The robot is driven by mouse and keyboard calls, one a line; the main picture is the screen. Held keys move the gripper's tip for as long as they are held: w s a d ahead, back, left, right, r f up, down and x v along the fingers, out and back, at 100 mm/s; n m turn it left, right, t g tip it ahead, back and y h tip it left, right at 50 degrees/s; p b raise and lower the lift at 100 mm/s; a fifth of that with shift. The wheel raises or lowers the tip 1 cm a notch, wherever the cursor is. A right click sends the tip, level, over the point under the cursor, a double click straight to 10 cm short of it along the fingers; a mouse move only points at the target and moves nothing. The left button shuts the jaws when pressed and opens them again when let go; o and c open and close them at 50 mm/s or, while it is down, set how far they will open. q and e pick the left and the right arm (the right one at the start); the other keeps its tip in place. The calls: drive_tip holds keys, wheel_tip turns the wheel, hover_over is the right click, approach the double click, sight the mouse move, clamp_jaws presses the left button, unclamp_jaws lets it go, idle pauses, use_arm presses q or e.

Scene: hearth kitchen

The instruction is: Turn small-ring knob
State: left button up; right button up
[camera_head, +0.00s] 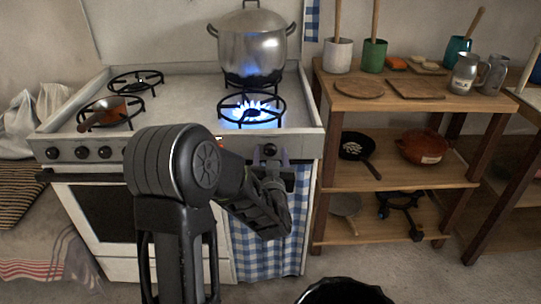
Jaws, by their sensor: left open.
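The white stove (180,95) has a row of dark knobs along its front panel. Three knobs show at the left (80,152), and one knob (269,150) shows at the right end. Nothing readable marks which is the small-ring knob, and my arm hides the panel's middle. My left gripper (271,160) is open in front of the right-end knob, its fingertips to either side of it. Whether they touch the knob cannot be told. The front right burner (252,110) burns with a blue flame. My right gripper is not in view.
A large lidded steel pot (252,45) stands on the back right burner, and a small brown pan (105,110) on the front left. A wooden shelf (335,100) with mugs and pans stands close to the right.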

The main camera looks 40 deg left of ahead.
use_arm(q)
drive_tip(key=shift+c, duration=0.3)
clamp_jaws()
idle(0.3)
